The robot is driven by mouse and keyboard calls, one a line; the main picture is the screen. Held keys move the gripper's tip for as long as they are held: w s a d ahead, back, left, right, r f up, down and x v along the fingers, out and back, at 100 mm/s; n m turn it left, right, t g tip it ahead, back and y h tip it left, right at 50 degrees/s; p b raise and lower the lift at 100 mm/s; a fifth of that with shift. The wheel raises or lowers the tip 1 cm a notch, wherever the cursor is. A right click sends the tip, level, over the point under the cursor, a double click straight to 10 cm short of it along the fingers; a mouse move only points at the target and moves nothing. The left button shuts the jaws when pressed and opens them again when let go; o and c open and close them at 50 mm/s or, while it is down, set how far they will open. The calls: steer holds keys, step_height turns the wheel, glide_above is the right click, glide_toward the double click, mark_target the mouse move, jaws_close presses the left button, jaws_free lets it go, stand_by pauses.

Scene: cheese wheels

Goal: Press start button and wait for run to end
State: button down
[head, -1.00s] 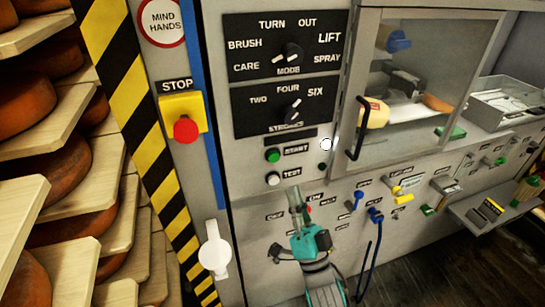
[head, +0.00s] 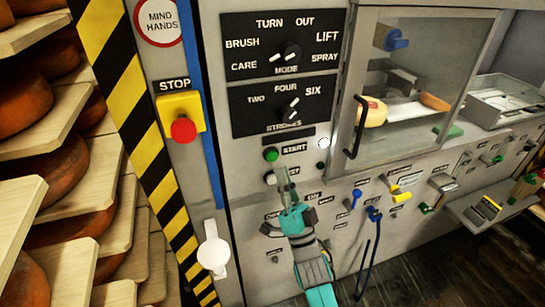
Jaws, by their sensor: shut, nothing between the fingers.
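The green start button (head: 271,155) sits on the grey machine panel, left of its black START label (head: 294,149). My gripper (head: 283,175) is shut and empty, pointing up just below the start button. In this view its tip overlaps the TEST label beside the white test button (head: 270,178). A gap shows between the tip and the start button; I cannot tell how far the tip is from the panel. A white round lamp (head: 324,142) is right of the START label. Behind the window are a cheese wheel (head: 373,111) and a second one (head: 434,102).
Above are the mode knob (head: 291,51) and strokes knob (head: 290,106). A red stop button (head: 183,129) on a yellow box is at left. The window door handle (head: 355,128) sticks out at right. A white lever (head: 213,250) and blue hose (head: 370,250) flank my arm.

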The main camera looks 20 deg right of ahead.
mark_target(272, 156)
steer(key=shift+w, duration=1.6)
steer(key=shift+w, duration=0.1)
steer(key=shift+w, duration=0.3)
